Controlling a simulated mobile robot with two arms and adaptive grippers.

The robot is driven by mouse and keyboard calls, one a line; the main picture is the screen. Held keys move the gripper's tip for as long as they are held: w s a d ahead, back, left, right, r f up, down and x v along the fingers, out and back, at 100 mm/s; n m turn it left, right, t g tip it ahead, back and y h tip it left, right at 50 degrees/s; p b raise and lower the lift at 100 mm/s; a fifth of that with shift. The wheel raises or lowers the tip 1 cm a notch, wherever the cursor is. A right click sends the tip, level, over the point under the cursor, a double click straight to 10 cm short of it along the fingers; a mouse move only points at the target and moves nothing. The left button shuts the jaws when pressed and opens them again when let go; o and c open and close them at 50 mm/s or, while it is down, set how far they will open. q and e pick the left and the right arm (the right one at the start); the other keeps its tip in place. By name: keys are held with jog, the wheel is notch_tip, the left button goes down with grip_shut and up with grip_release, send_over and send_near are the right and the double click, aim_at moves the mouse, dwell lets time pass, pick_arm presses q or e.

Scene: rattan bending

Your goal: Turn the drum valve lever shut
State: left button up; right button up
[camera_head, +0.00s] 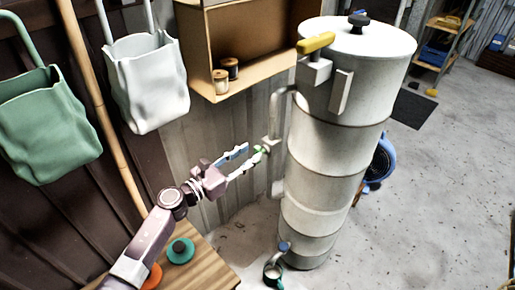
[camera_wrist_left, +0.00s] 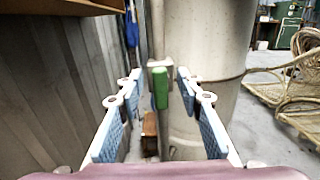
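The white drum (camera_head: 335,135) stands tall at the middle right of the head view, with a thin pipe (camera_head: 276,118) down its left side. A small green lever (camera_wrist_left: 160,88) sits on a pale fitting (camera_wrist_left: 160,66) beside the drum and points downward in the left wrist view. It shows small in the head view (camera_head: 264,148). My left gripper (camera_head: 256,150) is open, with its fingers on both sides of the green lever; I cannot tell whether they touch it. A yellow handle (camera_head: 316,42) lies across the drum's upper left edge. My right gripper is out of view.
A wooden shelf box (camera_head: 262,75) with two small jars hangs above my left gripper. A wooden table (camera_head: 208,268) is below my arm. A blue-topped tap (camera_head: 283,247) is at the drum's foot. Open floor (camera_head: 430,190) lies to the right.

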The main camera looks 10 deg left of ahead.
aim_at(255, 150)
pick_arm(q)
jog(key=shift+x, duration=2.25)
jog(key=shift+c, duration=0.5)
grip_shut()
